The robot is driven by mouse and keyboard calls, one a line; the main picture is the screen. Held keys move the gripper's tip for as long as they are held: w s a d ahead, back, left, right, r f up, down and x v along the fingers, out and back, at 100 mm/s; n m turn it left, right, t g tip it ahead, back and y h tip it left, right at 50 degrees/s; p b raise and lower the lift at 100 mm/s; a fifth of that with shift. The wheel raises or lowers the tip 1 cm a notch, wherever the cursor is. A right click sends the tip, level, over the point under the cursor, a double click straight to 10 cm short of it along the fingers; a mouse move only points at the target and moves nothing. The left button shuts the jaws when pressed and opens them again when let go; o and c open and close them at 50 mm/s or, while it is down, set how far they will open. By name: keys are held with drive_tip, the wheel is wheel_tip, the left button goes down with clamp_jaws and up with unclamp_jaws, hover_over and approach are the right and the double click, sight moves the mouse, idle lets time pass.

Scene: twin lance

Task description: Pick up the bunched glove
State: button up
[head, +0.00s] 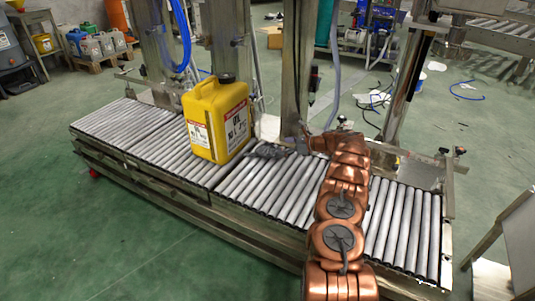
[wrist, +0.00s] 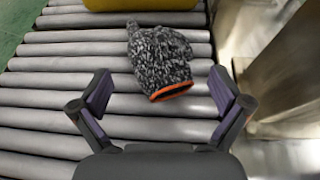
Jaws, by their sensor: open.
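The bunched glove (wrist: 160,59) is dark grey speckled knit with an orange-edged cuff. In the wrist view it lies on the rollers, ahead of my fingers and about midway between them. In the head view it is a small dark lump (head: 266,151) just right of the yellow jug. My gripper (wrist: 163,94) is open and empty in the wrist view, its two fingers spread apart with purple-grey pads. The glove's orange cuff faces my gripper. In the head view my gripper (head: 300,143) is small and close to the right of the glove.
A yellow jug (head: 216,118) with a black cap stands on the roller conveyor (head: 103,124), directly behind the glove in the wrist view (wrist: 150,4). A metal post (head: 298,70) rises behind the glove. Metal panels (wrist: 285,65) line the right side. Rollers to the left are bare.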

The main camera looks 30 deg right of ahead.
sight(268, 149)
drive_tip(key=shift+b+x, duration=0.4)
drive_tip(key=shift+x, duration=1)
drive_tip(key=b+x, duration=0.1)
drive_tip(key=x, duration=0.1)
drive_tip(key=b+x, duration=0.1)
drive_tip(key=shift+w+a+f, duration=0.15)
drive_tip(key=shift+a+f, duration=0.1)
drive_tip(key=shift+f, duration=0.15)
drive_tip(key=shift+w+a, duration=0.3)
drive_tip(key=shift+w, duration=0.15)
drive_tip(key=c, duration=0.8)
